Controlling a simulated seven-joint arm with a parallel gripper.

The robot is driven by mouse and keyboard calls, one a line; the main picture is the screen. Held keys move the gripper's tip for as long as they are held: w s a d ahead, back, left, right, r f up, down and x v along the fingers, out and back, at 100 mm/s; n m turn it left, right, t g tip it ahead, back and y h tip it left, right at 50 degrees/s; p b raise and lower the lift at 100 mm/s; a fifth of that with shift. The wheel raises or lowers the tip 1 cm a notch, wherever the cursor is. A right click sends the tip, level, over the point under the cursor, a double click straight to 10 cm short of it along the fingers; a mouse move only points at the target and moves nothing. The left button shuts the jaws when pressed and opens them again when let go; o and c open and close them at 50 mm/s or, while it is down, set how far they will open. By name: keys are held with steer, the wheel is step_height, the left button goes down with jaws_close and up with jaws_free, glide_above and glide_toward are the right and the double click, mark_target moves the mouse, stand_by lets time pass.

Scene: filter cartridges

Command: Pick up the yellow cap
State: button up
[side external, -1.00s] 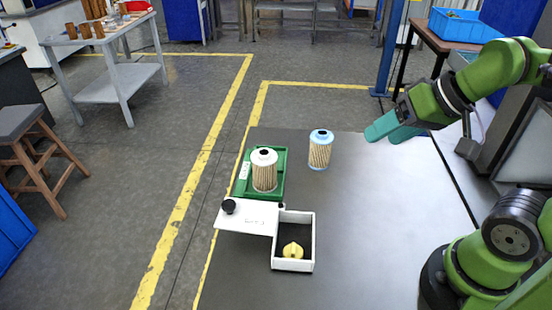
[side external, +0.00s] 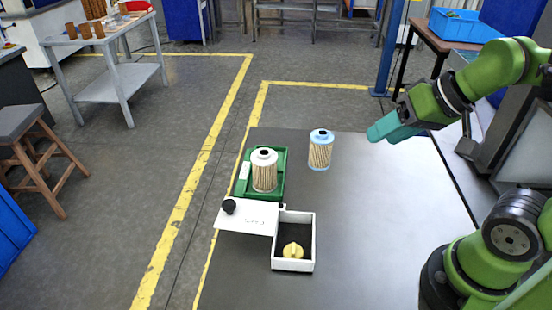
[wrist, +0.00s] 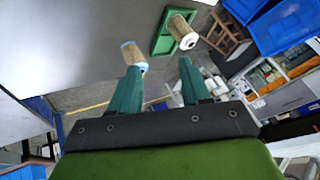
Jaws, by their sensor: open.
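The yellow cap (side external: 292,250) sits inside a white open box (side external: 307,235) with a dark floor, near the front of the dark table. My gripper (side external: 383,131) is raised at the table's right side, well away from the cap, and empty. In the wrist view my two teal fingers (wrist: 159,82) are spread apart with nothing between them. The cap and the box are not visible in the wrist view.
A white lid (side external: 247,218) with a black knob lies beside the box. A white-capped filter (side external: 265,172) stands on a green tray (side external: 241,188). A blue-ended filter (side external: 320,152) stands alone behind. The table's right half (side external: 390,210) is clear.

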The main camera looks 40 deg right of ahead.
steer(key=m+g, duration=0.5)
steer(key=g, duration=0.4)
glide_above(294, 248)
steer(key=d, duration=0.1)
steer(key=f, duration=1.1)
steer(key=w+f, duration=0.1)
steer(key=f, duration=0.4)
steer(key=shift+f, duration=0.15)
steer(key=shift+x, duration=2.8)
steer(key=shift+w+d, duration=0.1)
